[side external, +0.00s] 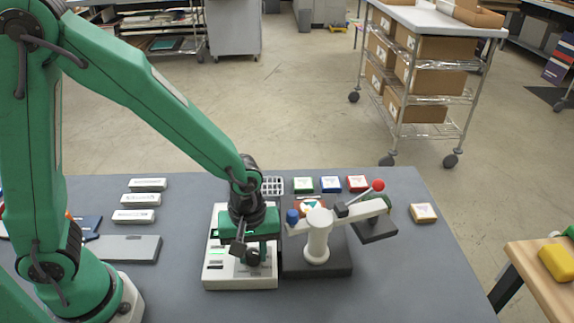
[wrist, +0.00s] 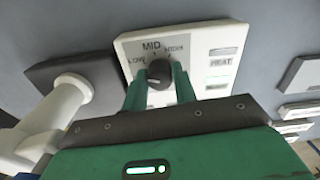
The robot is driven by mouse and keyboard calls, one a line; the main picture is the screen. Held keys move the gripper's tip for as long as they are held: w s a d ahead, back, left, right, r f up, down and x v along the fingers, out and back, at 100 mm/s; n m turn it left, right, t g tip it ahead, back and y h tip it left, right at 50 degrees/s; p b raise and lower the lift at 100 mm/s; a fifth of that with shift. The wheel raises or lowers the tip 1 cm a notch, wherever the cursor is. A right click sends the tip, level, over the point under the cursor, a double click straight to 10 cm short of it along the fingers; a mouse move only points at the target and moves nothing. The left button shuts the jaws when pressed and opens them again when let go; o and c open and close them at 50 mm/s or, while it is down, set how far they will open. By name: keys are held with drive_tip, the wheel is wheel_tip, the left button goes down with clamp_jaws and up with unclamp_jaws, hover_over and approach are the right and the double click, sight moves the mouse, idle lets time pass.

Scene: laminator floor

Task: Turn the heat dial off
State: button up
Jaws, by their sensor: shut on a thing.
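The heat dial (wrist: 159,72) is a dark round knob on a white control panel (wrist: 134,42), with LOW, MID and HIGH printed around it. My gripper (wrist: 158,82) has its two green fingers on either side of the dial, shut on it. A small pale mark shows on the knob, but its exact setting is hard to tell. No OFF label can be seen; the fingers and gripper body cover the panel's near part. In the side view my gripper (side external: 254,256) is down over the white panel (side external: 222,281).
A dark press base (side external: 318,272) with a white post and a red-knobbed arm (side external: 364,206) stands right beside the panel. Small coloured boxes (side external: 330,185) lie behind. White labelled blocks (side external: 140,199) lie to the left. The table front right is clear.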

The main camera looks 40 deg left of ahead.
sight(252, 252)
drive_tip(key=n, duration=0.7)
drive_tip(key=shift+n, duration=0.4)
idle(0.3)
drive_tip(key=o, duration=1)
drive_tip(key=shift+c, duration=0.2)
drive_tip(key=shift+r, duration=3.95)
